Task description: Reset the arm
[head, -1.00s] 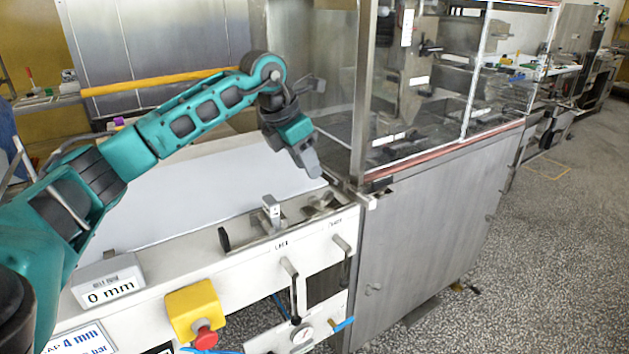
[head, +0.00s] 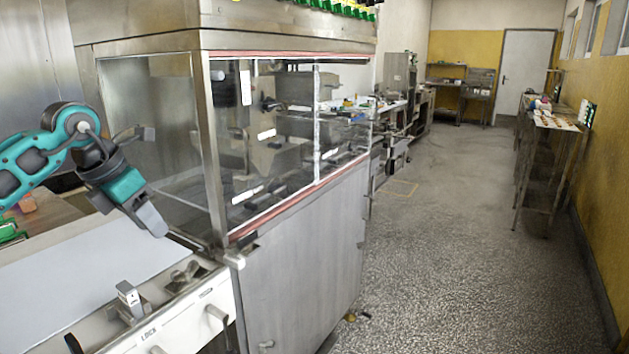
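My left arm comes in from the left in the head view, its teal and dark grey forearm bent downward at the wrist. My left gripper (head: 152,218) points down and to the right above the right end of the pale belt (head: 90,270). It looks apart from the belt, close to the glazed machine housing. Its fingers show as one grey block, so I cannot tell whether they are open or shut. I see nothing held in it.
A steel machine with a glass-panelled hood (head: 285,130) stands just right of my gripper. A small lever block (head: 131,298) and the knob marked LOCK sit on the belt's front edge. The speckled floor (head: 450,260) is free to the right, with a rack (head: 548,160) along the yellow wall.

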